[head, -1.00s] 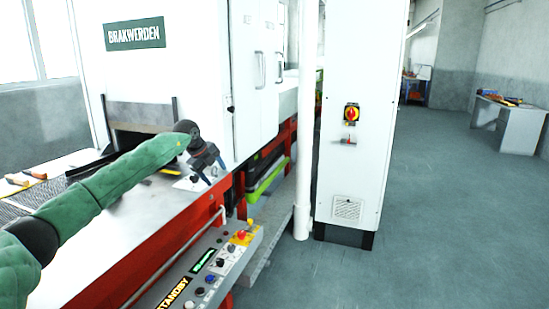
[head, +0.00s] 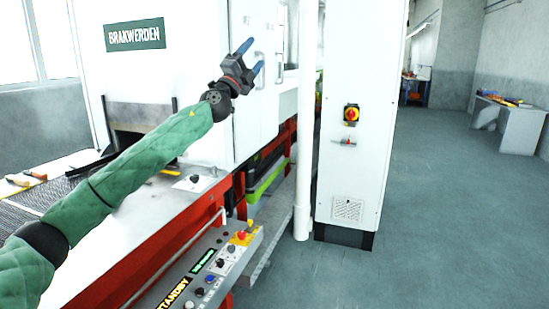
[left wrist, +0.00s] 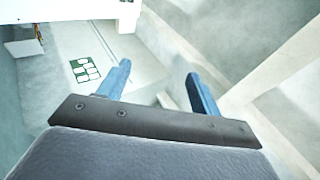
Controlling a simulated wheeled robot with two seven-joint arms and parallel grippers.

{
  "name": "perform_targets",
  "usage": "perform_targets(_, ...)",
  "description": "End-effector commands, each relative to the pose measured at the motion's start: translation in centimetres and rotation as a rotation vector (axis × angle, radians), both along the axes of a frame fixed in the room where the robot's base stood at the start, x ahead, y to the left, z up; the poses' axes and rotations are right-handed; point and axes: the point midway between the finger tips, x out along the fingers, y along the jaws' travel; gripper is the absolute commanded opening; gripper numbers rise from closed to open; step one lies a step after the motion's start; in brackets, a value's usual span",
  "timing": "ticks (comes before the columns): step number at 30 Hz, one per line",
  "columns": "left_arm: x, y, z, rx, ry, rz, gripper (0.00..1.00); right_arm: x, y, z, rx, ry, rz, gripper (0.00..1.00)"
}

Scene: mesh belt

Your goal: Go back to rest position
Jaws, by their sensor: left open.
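My left gripper (head: 250,57) is raised in front of the white machine's doors in the head view, with its blue-tipped fingers pointing up. It is open with nothing between the fingers. In the left wrist view the two blue fingers (left wrist: 158,85) stand apart with only distant, pale walls and surfaces beyond them. My green-sleeved left arm comes in from the lower left, above the machine's table. My right gripper is in neither view.
The white machine (head: 180,75) has a mesh belt (head: 22,213) at left and a control panel (head: 215,265) along its front. A white cabinet (head: 355,95) with a red-yellow switch (head: 351,113) stands to the right. The floor (head: 450,220) at right is clear. A workbench (head: 510,125) stands far right.

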Motion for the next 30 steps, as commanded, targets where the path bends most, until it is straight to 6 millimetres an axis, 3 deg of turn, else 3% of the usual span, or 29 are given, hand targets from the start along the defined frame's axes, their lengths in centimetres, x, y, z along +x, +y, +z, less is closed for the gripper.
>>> perform_targets(4, -2.5, 1.4, 0.6, -0.216, 0.033, 0.081, 0.65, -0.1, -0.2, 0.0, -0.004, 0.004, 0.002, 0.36)
perform_targets(8, -4.1, 3.0, -1.5, -0.390, 0.135, 0.163, 0.65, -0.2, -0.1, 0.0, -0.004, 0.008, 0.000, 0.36)
perform_targets(17, -7.6, 5.5, -13.1, -0.651, 0.536, 0.322, 0.65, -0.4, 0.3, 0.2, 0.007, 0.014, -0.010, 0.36)
perform_targets(30, -15.3, 5.9, -31.2, -0.787, 1.083, 0.395, 0.65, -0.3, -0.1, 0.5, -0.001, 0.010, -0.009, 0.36)
